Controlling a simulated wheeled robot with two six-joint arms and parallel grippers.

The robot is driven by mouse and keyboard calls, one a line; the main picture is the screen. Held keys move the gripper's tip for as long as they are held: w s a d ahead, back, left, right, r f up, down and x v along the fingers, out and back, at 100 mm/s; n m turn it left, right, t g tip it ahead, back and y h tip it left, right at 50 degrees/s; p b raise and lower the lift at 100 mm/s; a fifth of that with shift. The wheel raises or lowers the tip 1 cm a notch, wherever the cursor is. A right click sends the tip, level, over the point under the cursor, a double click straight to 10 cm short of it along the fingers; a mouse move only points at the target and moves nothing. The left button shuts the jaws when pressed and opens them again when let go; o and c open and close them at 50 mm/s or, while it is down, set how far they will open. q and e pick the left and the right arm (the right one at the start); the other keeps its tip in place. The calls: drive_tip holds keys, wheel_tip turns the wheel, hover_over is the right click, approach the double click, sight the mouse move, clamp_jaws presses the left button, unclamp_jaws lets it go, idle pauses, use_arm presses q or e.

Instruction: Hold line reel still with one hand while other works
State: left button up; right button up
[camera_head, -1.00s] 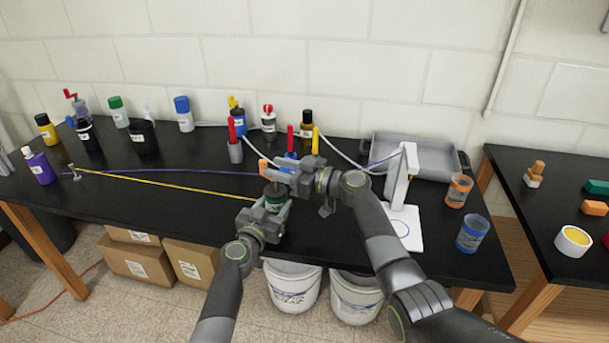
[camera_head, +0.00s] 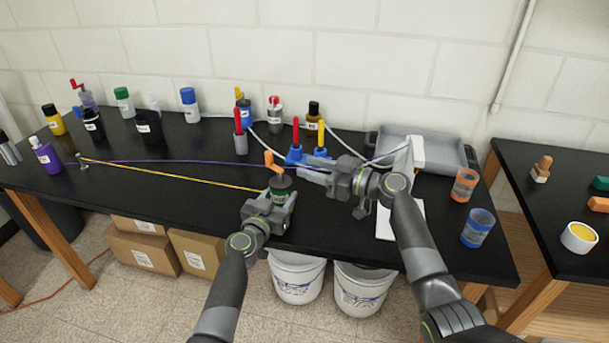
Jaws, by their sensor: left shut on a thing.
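The line reel (camera_head: 281,185) is a small dark cylinder with a green label and an orange handle on top. It stands upright near the front edge of the black table. My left gripper (camera_head: 277,206) is shut on its lower body. A yellow line (camera_head: 175,175) runs from a small post (camera_head: 83,163) at the left to the reel. My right gripper (camera_head: 316,172) is just right of the reel and apart from it, beside the purple line; its finger gap is too small to read.
A blue valve-like part (camera_head: 295,154) with red and yellow handles is behind the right gripper. Several bottles line the back of the table (camera_head: 200,210). A grey tray (camera_head: 440,150), a white stand (camera_head: 417,152) and two cups are at right. The left-centre table is mostly clear.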

idle(0.4)
use_arm(q)
drive_tip(key=o, duration=1.1)
